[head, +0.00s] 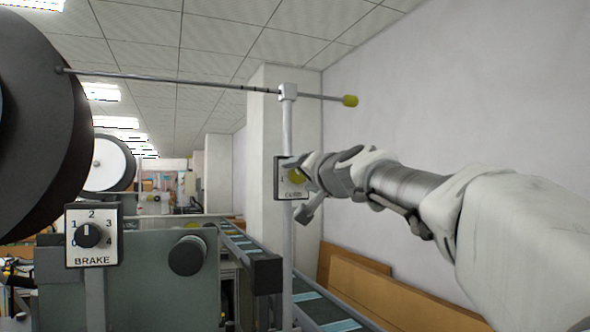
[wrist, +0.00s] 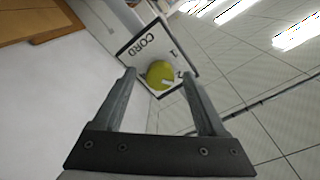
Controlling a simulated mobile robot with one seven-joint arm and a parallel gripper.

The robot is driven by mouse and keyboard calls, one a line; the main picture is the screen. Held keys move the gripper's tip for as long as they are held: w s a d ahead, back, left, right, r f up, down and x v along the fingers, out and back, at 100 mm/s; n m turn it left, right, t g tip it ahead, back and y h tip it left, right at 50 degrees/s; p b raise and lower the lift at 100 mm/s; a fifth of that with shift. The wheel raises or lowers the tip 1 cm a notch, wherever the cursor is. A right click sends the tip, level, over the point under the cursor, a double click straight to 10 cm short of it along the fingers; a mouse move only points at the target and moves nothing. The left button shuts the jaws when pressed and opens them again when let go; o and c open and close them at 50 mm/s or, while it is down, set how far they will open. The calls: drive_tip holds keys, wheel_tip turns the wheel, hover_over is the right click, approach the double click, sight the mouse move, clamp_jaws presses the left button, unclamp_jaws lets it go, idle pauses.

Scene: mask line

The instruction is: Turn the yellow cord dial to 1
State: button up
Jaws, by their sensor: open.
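The yellow cord dial (head: 296,176) sits on a white plate marked CORD (head: 293,192), fixed to a thin upright post. The wrist view shows the dial (wrist: 159,74) up close, with the plate (wrist: 145,42) tilted in the picture. A "1" and another numeral, perhaps a 2, show beside the dial. A short white pointer mark is on the dial's lower right in that view; its exact setting I cannot tell. My gripper (wrist: 158,77) is open, with one finger on each side of the dial in the picture. Contact is not visible. In the head view my gripper (head: 310,187) partly covers the plate.
A BRAKE dial (head: 88,235) on its own plate is at lower left, beside a large dark roll (head: 40,110). A thin rod (head: 200,83) crosses above to a yellow tip. A conveyor (head: 318,305) runs below, with brown boards (head: 390,295) by the wall.

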drive_tip(key=shift+w+a, duration=0.1)
drive_tip(key=shift+w, duration=0.15)
clamp_jaws()
idle(0.3)
